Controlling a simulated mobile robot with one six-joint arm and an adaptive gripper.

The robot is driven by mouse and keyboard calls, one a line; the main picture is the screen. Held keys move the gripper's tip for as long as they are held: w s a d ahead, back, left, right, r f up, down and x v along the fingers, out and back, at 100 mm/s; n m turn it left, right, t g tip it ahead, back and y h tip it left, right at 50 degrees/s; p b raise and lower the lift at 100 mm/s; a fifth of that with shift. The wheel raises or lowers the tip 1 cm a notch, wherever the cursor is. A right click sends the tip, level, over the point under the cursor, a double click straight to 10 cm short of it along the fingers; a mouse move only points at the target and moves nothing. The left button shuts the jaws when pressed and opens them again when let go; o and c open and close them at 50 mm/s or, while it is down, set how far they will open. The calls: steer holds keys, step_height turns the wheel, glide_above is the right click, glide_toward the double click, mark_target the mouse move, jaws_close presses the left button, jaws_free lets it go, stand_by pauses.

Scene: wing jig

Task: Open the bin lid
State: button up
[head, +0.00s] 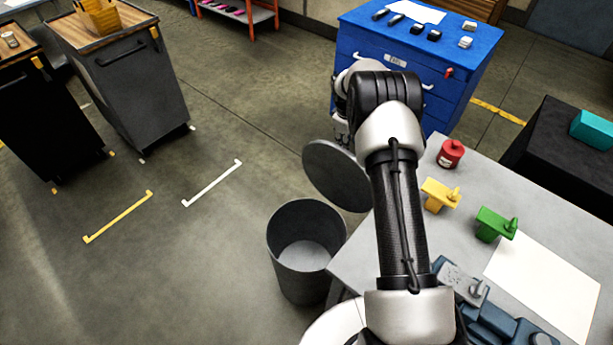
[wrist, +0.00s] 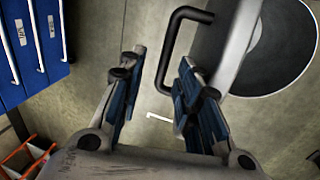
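The grey round bin (head: 283,262) stands on the floor left of the work table. Its mouth is uncovered, and I see its pale inside bottom. The dark grey lid (head: 328,178) is tilted up steeply beyond the bin's far right rim. In the wrist view, the lid (wrist: 208,42) has a black bar handle (wrist: 166,45), with the bin's open mouth (wrist: 294,75) beyond it. My gripper (wrist: 160,62) is open, its fingers apart, with part of the handle appearing between them. I cannot tell whether they touch.
The grey work table (head: 365,256) holds a red can (head: 450,153), yellow (head: 438,196) and green (head: 492,225) pieces and a white sheet (head: 545,285). A blue drawer cabinet (head: 405,62) stands behind my arm. Floor left of the bin is clear, with carts (head: 130,85) farther back.

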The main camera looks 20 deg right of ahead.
steer(key=shift+a+r, duration=0.1)
steer(key=shift+r, duration=0.1)
stand_by(0.4)
steer(key=s+a+r, duration=0.4)
steer(key=s+a, duration=0.3)
steer(key=a, duration=0.3)
steer(key=s+a+r, duration=0.3)
steer(key=s+a, duration=0.3)
steer(key=a, duration=0.4)
steer(key=shift+s+r, duration=0.4)
steer(key=w+d+f, duration=0.2)
steer(key=w+d, duration=0.2)
steer(key=d, duration=0.1)
steer(key=w+d+f, duration=0.2)
steer(key=w+d, duration=0.2)
steer(key=d, duration=0.2)
steer(key=w+d+f, duration=0.3)
steer(key=w+d, duration=0.1)
steer(key=d, duration=0.2)
steer(key=shift+d, duration=0.2)
steer(key=shift+s, duration=0.1)
steer(key=shift+w+d+f, duration=0.3)
steer(key=shift+w+d, duration=0.2)
steer(key=shift+d, duration=0.2)
steer(key=shift+w+d+f, duration=0.25)
steer(key=shift+w+d, duration=0.2)
steer(key=shift+d, duration=0.25)
stand_by(1.0)
